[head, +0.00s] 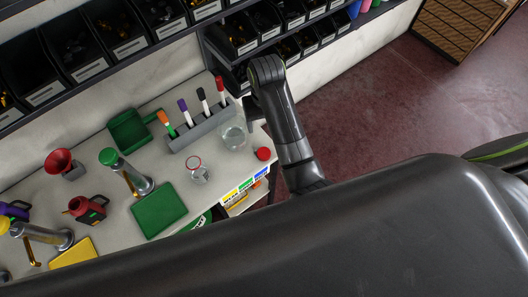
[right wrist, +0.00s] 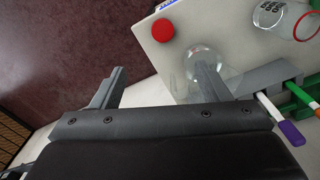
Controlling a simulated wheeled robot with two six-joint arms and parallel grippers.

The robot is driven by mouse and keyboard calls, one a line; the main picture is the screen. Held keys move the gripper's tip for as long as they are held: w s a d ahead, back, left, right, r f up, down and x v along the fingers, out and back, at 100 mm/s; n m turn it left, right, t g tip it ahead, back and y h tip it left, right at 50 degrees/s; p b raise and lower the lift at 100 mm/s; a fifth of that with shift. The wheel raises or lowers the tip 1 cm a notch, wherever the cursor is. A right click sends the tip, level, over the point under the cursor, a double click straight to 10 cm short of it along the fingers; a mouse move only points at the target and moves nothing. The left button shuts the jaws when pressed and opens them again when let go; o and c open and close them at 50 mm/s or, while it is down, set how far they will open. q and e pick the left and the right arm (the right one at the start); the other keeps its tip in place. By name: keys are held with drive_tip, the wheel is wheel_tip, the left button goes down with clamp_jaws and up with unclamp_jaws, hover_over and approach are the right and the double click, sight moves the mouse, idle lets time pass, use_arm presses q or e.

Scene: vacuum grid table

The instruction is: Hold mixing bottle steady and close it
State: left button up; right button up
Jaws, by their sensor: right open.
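A clear bottle with a red rim (head: 197,170), likely the mixing bottle, stands open on the white table; it also shows at the top right in the right wrist view (right wrist: 288,20). A red cap (head: 263,154) lies apart from it near the table's right edge, and shows in the right wrist view (right wrist: 163,31). My right gripper (right wrist: 160,78) is open and empty, with one finger overlapping a round clear glass vessel (right wrist: 203,58) in that view; contact cannot be told. In the head view that vessel (head: 234,133) stands behind the bottle. My left gripper is out of view.
A grey rack (head: 200,130) with several coloured markers stands beside the glass vessel. A green mat (head: 158,209), a green-topped metal dispenser (head: 135,178) and a green tray (head: 130,130) lie to the left. Shelves with black bins (head: 120,35) line the back.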

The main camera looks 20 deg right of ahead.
drive_tip(key=p, duration=0.1)
hover_over(264, 154)
drive_tip(key=f, duration=1.2)
drive_tip(key=shift+w+d, duration=0.2)
drive_tip(key=shift+d, duration=0.15)
drive_tip(key=shift+f, duration=0.3)
drive_tip(key=shift+s+a+f+p, duration=0.15)
drive_tip(key=shift+f+p, duration=0.1)
drive_tip(key=shift+f, duration=0.95)
drive_tip(key=shift+s+a+f+p, duration=0.15)
drive_tip(key=shift+f+p, duration=0.1)
drive_tip(key=shift+f, duration=0.9)
drive_tip(key=c, duration=1)
